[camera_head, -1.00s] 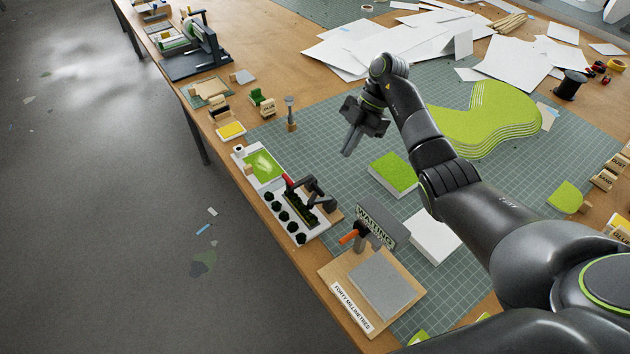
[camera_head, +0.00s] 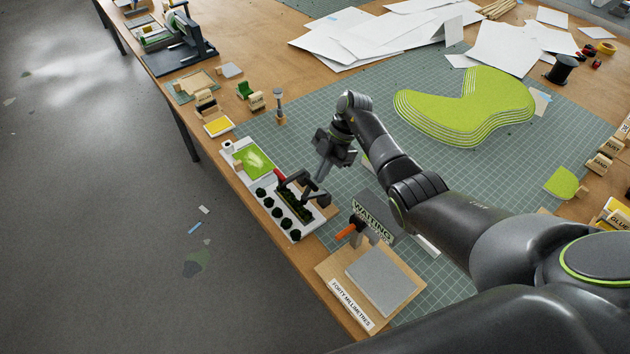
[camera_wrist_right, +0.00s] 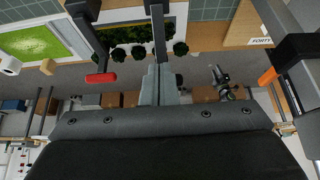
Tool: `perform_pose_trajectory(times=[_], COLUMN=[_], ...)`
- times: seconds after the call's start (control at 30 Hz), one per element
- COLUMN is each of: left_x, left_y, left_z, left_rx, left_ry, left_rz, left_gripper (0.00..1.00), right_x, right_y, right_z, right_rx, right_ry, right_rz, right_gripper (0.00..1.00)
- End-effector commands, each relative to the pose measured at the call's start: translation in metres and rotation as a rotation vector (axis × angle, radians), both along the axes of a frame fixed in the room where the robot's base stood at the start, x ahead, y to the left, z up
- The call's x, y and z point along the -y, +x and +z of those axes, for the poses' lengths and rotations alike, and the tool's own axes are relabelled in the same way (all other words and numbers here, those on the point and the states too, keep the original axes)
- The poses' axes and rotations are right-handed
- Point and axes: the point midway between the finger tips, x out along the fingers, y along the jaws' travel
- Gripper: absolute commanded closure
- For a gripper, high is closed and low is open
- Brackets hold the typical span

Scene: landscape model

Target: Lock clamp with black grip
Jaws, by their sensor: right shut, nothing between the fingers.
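A clamp with a black grip (camera_head: 299,177) stands at the planter tray with small dark bushes. Its dark lever shows at the top centre of the right wrist view (camera_wrist_right: 158,28). A second clamp beside it has a red grip (camera_head: 280,175), also in the wrist view (camera_wrist_right: 100,78). My right gripper (camera_head: 320,177) is shut and empty, pointing down just above and beside the black clamp. Its fingers (camera_wrist_right: 161,75) are together near the lever's end; I cannot tell whether they touch it. My left gripper is not in view.
A clamp with an orange grip (camera_head: 346,231) stands by the "WAITING" sign (camera_head: 373,217), near a grey slab (camera_head: 380,281) on a wooden board. A green layered piece (camera_head: 465,110) and white sheets lie farther back. The table edge runs close along the left.

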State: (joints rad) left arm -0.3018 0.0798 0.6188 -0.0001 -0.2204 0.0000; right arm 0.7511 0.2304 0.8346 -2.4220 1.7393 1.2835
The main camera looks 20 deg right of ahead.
Motion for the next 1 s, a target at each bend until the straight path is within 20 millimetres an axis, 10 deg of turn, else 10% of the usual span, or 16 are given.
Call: perform_pose_trajectory(times=[0.3,1.0], left_x=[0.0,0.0], left_y=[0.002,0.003], left_z=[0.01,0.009], left_rx=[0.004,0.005], left_ry=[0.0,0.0], left_rz=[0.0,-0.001], left_gripper=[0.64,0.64], right_x=[-0.019,-0.021], right_y=[-0.007,-0.008], right_z=[-0.034,-0.039], right_rx=[-0.002,0.0], right_ry=[0.0,0.0], right_rz=[0.0,0.0], right_gripper=[1.0,1.0])
